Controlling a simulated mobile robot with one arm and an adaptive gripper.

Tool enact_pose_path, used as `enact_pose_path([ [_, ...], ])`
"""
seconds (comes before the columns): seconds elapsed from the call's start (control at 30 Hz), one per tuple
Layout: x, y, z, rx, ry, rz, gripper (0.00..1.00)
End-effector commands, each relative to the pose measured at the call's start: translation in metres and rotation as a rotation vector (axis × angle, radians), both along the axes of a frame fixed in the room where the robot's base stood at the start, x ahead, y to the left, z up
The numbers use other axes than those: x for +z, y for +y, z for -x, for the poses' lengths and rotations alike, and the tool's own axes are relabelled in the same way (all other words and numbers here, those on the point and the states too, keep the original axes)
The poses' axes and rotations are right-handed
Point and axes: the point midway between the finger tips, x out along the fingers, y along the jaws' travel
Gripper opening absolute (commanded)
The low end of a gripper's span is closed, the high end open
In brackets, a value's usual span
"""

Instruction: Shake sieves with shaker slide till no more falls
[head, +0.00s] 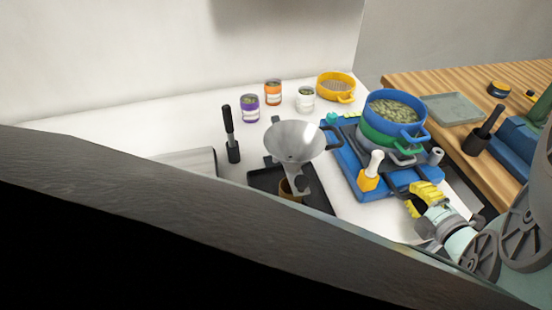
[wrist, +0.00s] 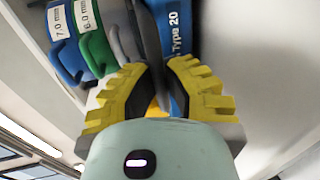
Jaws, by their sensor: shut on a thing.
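A blue sieve (head: 393,112) full of pale green pieces sits on top of a green sieve (head: 373,134) and a grey one (head: 402,157). The stack stands on a blue shaker (head: 347,158). In the wrist view the blue sieve (wrist: 62,45) reads 7.0 mm and the green sieve (wrist: 95,42) 6.0 mm. My gripper (head: 424,192), with yellow ribbed fingers (wrist: 158,88), is at the shaker's front right edge. It is shut on a dark grey part that looks like the shaker slide (wrist: 150,45); the grip is partly hidden. I cannot see below the sieves.
A metal funnel (head: 296,140) stands on a black tray (head: 262,178) left of the shaker. Purple (head: 250,108), orange (head: 273,92) and white (head: 306,98) jars and a yellow sieve (head: 337,87) are behind. A wooden table (head: 440,80) is at right.

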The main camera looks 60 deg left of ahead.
Motion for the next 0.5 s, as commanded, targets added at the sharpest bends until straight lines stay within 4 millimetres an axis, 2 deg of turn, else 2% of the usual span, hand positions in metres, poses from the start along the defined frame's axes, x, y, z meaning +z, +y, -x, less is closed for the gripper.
enact_pose_path([
  [0.27, 0.0, 0.0, 0.0, 0.0, 0.0, -0.001, 0.0],
  [0.5, -0.001, 0.013, -0.004, 0.006, -0.003, -0.001, 0.0],
])
